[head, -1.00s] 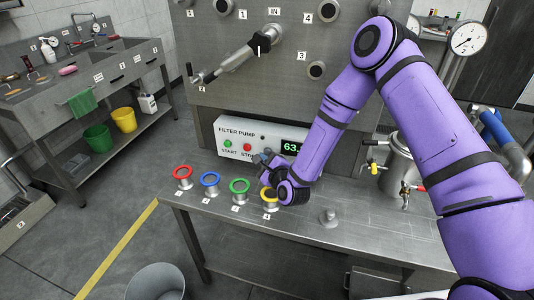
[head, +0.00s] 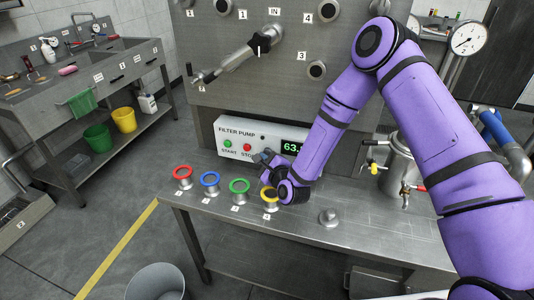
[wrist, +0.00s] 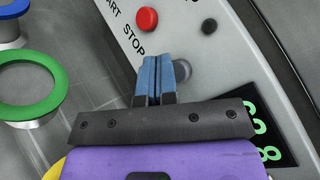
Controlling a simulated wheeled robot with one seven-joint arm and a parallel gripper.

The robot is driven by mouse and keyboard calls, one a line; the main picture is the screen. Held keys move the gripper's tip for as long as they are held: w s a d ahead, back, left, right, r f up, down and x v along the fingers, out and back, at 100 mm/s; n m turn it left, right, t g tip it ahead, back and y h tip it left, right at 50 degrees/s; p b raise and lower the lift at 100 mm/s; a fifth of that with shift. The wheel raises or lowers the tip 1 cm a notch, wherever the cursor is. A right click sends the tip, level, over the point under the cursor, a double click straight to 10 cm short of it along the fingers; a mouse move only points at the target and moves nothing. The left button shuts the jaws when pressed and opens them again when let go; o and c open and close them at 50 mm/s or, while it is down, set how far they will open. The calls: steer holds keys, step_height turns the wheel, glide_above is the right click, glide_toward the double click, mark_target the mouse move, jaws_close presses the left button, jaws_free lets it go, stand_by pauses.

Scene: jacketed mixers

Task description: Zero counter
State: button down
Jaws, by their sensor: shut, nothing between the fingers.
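The filter pump box (head: 238,131) is a white panel on the steel bench, with a green START button (head: 228,144), a red STOP button (head: 247,147) and a lit green counter display (head: 292,147) beginning "63". The wrist view shows the STOP button (wrist: 147,19), a dark round part (wrist: 208,26) and a grey round knob or button (wrist: 182,70) with no label in sight. My gripper (head: 265,156) is shut and empty at the panel's front. In the wrist view its blue fingertips (wrist: 154,65) overlap the left edge of the grey knob; contact cannot be told. My gripper partly covers the display (wrist: 265,120).
Red (head: 182,172), blue (head: 209,179), green (head: 239,186) and yellow (head: 270,193) ringed ports stand along the bench's front, the yellow one just below my gripper. A steel vessel (head: 397,165) with valves stands right. A bin (head: 155,282) is on the floor.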

steer(key=shift+w, duration=0.3)
steer(key=shift+w+d, duration=0.25)
steer(key=shift+w, duration=0.15)
stand_by(1.0)
steer(key=shift+s, duration=0.15)
steer(key=shift+s+a, duration=0.3)
steer(key=shift+s, duration=0.4)
steer(key=s, duration=0.1)
steer(key=s+a, duration=0.1)
steer(key=s, duration=0.2)
steer(key=shift+s+a, duration=0.35)
stand_by(0.6)
